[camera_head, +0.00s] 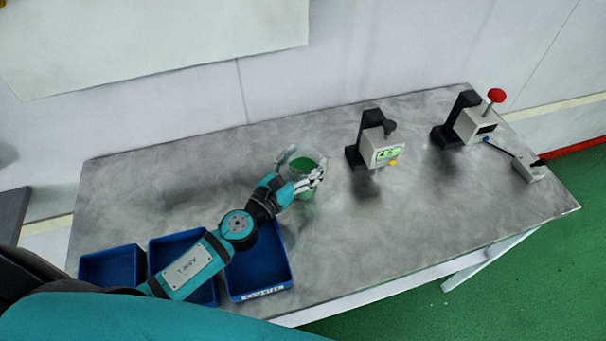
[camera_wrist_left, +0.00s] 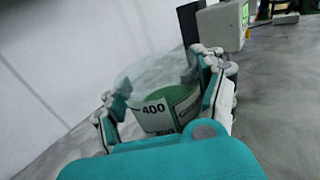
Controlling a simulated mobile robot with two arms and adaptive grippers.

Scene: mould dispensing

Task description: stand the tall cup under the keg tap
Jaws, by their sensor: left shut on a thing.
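A clear cup (camera_head: 307,162) with green showing inside it is between the fingers of my left gripper (camera_head: 302,173), above the grey table. In the left wrist view the cup (camera_wrist_left: 168,112) is see-through with a green and white band marked 400. The left gripper (camera_wrist_left: 165,95) has a finger on each side of it and is shut on it. Whether the cup's base touches the table is hard to tell. No thing is plainly a keg tap; two dispenser-like devices stand to the right. My right gripper is not in view.
A device with a green display (camera_head: 387,154) and a yellow button stands right of the cup. A device with a red knob (camera_head: 496,96) stands farther right, cabled to a small grey unit (camera_head: 530,170). Blue bins (camera_head: 289,268) line the front left. The table (camera_head: 430,215) is clear at front right.

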